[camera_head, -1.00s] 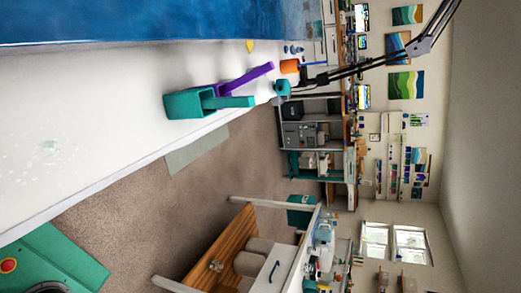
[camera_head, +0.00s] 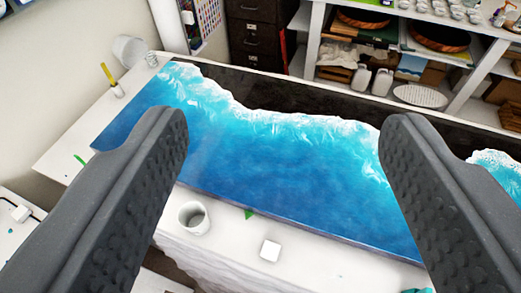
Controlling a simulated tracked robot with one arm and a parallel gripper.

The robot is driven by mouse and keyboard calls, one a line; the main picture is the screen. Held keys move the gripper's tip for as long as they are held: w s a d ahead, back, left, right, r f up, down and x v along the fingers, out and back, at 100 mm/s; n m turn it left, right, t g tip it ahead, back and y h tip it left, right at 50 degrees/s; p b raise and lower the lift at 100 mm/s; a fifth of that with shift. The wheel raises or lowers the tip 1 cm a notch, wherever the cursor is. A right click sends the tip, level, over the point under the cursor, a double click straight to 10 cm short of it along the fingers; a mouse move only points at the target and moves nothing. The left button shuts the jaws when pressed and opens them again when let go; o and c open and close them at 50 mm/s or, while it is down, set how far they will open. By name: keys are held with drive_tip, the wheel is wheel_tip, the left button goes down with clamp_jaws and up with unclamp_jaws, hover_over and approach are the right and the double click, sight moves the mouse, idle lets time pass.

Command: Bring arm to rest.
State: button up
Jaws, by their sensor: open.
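My gripper (camera_head: 285,130) shows in the head camera view as two dark grey, ridged fingers, one at the left and one at the right. The fingers are wide apart and nothing is between them. Behind and below them lies a blue resin panel (camera_head: 270,165) with white wave lines and a dark band along its far side. The fingers appear in front of the panel; I cannot tell how high above it they are. The rest of my arm is not visible.
A white table (camera_head: 60,150) carries the panel. A white bucket (camera_head: 130,50) stands at the back left. Shelves (camera_head: 400,70) and a dark drawer cabinet (camera_head: 255,30) stand behind.

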drive_tip(key=shift+s+r, duration=0.55)
drive_tip(key=shift+r, duration=0.15)
